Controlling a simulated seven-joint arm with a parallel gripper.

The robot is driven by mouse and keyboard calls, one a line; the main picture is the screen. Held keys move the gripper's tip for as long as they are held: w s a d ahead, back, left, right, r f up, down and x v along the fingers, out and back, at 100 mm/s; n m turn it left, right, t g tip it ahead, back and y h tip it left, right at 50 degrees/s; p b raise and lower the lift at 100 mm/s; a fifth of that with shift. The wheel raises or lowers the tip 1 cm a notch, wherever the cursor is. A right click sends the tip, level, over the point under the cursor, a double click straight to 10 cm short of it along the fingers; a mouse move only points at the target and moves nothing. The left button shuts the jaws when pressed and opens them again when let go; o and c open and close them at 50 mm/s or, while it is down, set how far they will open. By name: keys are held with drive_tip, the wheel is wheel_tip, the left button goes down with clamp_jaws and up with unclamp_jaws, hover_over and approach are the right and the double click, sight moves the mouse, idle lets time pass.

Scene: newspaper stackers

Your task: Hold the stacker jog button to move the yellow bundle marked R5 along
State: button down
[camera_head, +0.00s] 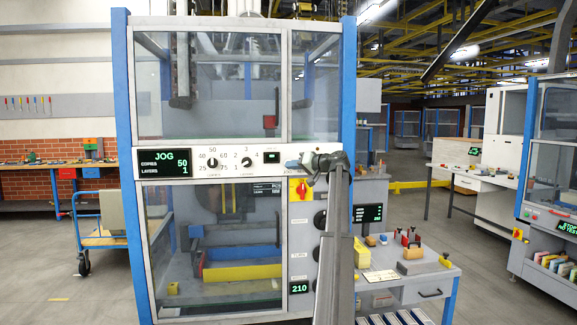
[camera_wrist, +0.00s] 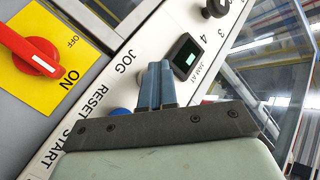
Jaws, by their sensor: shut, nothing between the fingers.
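The stacker (camera_head: 222,160) is a white and blue cabinet with clear panels. Its display (camera_head: 163,163) reads JOG, copies 50, layers 1. A yellow block, likely the bundle (camera_head: 242,272), lies low behind the lower panel; no R5 mark is readable. My gripper (camera_head: 292,164) is at the right end of the control strip, its blue fingers shut and empty. In the wrist view the fingers (camera_wrist: 155,85) point at the strip beside the JOG label (camera_wrist: 130,68). The jog button is hidden behind them, so I cannot tell contact. A blue button (camera_wrist: 120,113) shows near the RESET label.
A red switch (camera_wrist: 38,56) on a yellow plate reads ON, left of the strip. The strip also has knobs (camera_head: 212,162) and a small JAM AT display (camera_wrist: 187,57). A side table (camera_head: 410,268) with stamps stands right of the stacker. A blue cart (camera_head: 95,238) stands left.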

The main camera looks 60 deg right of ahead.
drive_tip(key=shift+s+a, duration=0.5)
drive_tip(key=shift+s, duration=0.05)
drive_tip(key=s+a, duration=0.3)
drive_tip(key=shift+s+a, duration=0.25)
drive_tip(key=shift+a, duration=0.05)
idle(0.4)
idle(1.1)
